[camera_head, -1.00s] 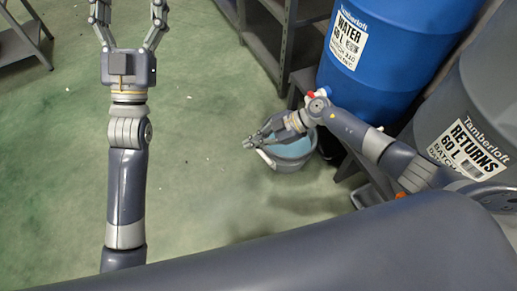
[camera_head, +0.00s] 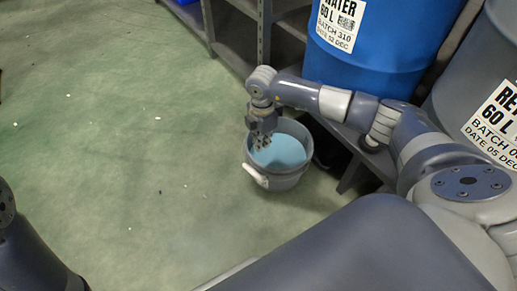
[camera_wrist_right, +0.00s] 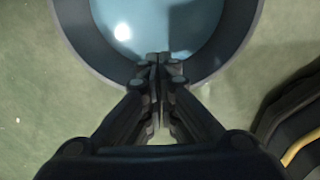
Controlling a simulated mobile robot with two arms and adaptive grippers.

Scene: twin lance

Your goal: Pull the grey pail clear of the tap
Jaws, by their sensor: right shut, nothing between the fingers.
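The grey pail (camera_head: 287,183) stands upright on the floor in front of the blue barrel, with pale blue liquid (camera_head: 280,152) inside. Its white handle grip (camera_head: 256,177) hangs at its near left side. My right gripper (camera_head: 262,144) points down over the pail's left part. In the right wrist view its fingers (camera_wrist_right: 160,62) are together and empty, overlapping the pail's rim (camera_wrist_right: 75,42) in the picture; I cannot tell whether they touch it. The tap is not visible; my right arm crosses in front of the barrel's lower part. My left gripper is out of view.
The blue water barrel (camera_head: 370,62) and a grey returns barrel (camera_head: 450,100) stand on a low rack at the right. Grey shelving (camera_head: 262,35) is at the back. A dark curved object with a yellow stripe (camera_wrist_right: 290,120) is at the wrist view's right. The floor left of the pail is open.

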